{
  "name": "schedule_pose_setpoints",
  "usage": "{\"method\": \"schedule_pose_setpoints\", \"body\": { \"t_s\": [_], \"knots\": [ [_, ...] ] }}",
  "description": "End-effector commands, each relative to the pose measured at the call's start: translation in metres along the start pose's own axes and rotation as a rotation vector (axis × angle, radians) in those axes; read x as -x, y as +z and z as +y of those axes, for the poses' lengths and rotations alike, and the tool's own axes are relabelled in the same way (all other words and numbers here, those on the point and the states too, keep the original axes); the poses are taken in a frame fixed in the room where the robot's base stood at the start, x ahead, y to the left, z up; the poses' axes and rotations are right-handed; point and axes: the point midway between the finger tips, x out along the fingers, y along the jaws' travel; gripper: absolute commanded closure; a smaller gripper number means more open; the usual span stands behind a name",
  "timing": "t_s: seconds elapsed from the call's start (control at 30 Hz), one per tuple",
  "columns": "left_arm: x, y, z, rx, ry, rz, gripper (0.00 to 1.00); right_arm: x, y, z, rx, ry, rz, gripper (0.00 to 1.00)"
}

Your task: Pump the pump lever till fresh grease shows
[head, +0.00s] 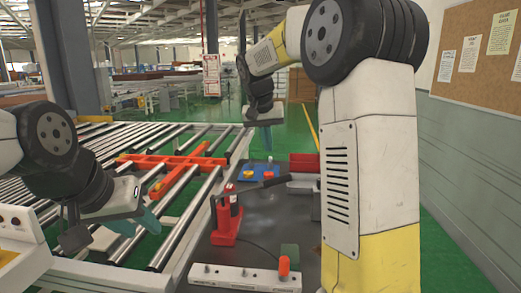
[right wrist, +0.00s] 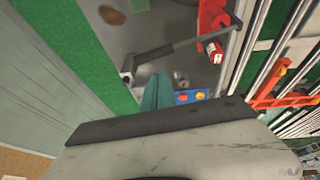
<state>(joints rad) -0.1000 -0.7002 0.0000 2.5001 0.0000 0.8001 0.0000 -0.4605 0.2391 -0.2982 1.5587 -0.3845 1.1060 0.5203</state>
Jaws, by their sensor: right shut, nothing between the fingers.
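The red pump (head: 224,222) stands upright on the dark bench, with a red cylinder beside its post. Its dark pump lever (head: 272,183) reaches to the right; the lever also shows in the right wrist view (right wrist: 168,50). My right gripper (head: 265,137) is shut and empty, above and behind the lever, apart from it. Its teal fingers also show in the right wrist view (right wrist: 158,92). My left gripper (head: 138,222) hangs over the rollers left of the pump; its finger gap is unclear. A brown patch (right wrist: 112,16) lies on the bench; I cannot tell whether it is grease.
A grey block with an orange cap (head: 245,279) lies at the bench's front. A blue panel with red and yellow knobs (head: 260,173) and a red bin (head: 302,162) sit behind. The roller conveyor (head: 185,200) with an orange frame (head: 170,164) is left. A wall is right.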

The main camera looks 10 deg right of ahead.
Motion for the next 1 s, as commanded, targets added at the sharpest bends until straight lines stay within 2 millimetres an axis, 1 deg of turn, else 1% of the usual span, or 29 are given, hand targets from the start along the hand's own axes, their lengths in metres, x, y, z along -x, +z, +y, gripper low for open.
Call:
{"method": "schedule_pose_setpoints", "body": {
  "t_s": [0.03, 0.3, 0.4, 0.5, 0.6, 0.7, 1.0],
  "knots": [
    [0.000, 0.000, 0.000, 0.000, 0.000, 0.000, 0.64, -0.012, 0.001, 0.000, 0.000, 0.003, -0.004, 1.00],
    [0.000, 0.000, 0.000, 0.000, 0.000, 0.000, 0.64, -0.070, 0.001, 0.000, 0.000, 0.003, -0.005, 1.00],
    [0.000, 0.000, 0.000, 0.000, 0.000, 0.000, 0.64, -0.088, 0.003, 0.003, -0.001, 0.002, -0.004, 1.00],
    [0.000, 0.000, 0.000, 0.000, 0.000, 0.000, 0.64, -0.101, 0.005, 0.006, 0.000, 0.001, -0.003, 1.00],
    [0.000, 0.000, 0.000, 0.000, 0.000, 0.000, 0.64, -0.110, 0.007, 0.007, 0.001, 0.000, -0.002, 1.00],
    [0.000, 0.000, 0.000, 0.000, 0.000, 0.000, 0.64, -0.114, 0.007, 0.009, 0.001, 0.000, -0.001, 1.00],
    [0.000, 0.000, 0.000, 0.000, 0.000, 0.000, 0.64, -0.116, 0.007, 0.009, 0.000, 0.000, 0.000, 1.00]
  ]
}}
